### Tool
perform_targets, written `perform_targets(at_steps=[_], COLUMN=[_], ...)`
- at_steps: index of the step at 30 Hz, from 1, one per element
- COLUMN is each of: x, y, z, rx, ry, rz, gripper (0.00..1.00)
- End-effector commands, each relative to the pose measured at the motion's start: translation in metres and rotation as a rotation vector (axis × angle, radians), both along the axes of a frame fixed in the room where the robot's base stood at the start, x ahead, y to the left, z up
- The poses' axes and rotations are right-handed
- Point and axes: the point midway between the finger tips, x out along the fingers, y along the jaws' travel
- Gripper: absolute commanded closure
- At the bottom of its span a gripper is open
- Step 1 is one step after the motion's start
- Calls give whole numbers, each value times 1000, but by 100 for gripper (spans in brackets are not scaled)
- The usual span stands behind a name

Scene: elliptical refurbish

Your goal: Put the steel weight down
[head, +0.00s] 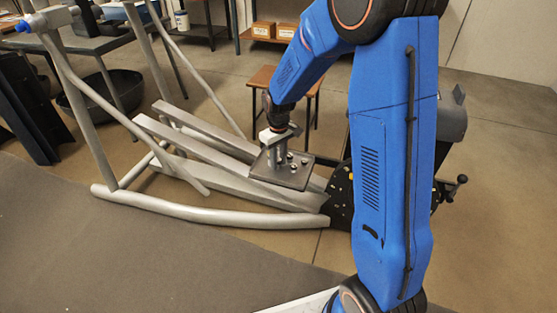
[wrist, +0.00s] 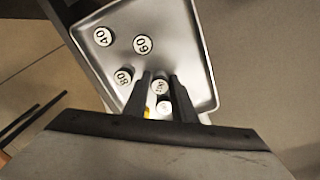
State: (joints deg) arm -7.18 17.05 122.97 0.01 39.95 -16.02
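A shallow metal tray (head: 262,172) rests on the grey frame of the elliptical, and fills the top of the wrist view (wrist: 205,65). Several steel weights with round white caps stand in it, among them ones marked 40 (wrist: 102,36), 60 (wrist: 143,44) and 80 (wrist: 123,75). My gripper (head: 275,150) points down over the tray. In the wrist view its two dark fingers (wrist: 160,75) are apart, on either side of a capped steel weight (wrist: 159,86) whose label I cannot read surely. I cannot tell whether they touch it. Another pale cap (wrist: 165,107) shows behind it, partly hidden.
The elliptical's grey rails (head: 215,215) run left of the tray, and its black disc (head: 341,195) stands to the right. A brown stool (head: 272,77) is behind. A dark grey surface (head: 130,260) fills the lower left. A small yellow patch (wrist: 148,112) shows beside the left finger.

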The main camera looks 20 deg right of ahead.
Motion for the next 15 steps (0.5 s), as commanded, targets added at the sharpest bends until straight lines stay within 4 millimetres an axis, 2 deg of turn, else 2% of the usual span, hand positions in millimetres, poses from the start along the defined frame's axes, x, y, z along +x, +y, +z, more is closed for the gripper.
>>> perform_targets(at_steps=[11, 15], x=[0, 1], y=[0, 0], z=[1, 11], rx=[0, 0], ry=[0, -2], rz=[0, 0], gripper=[61, 61])
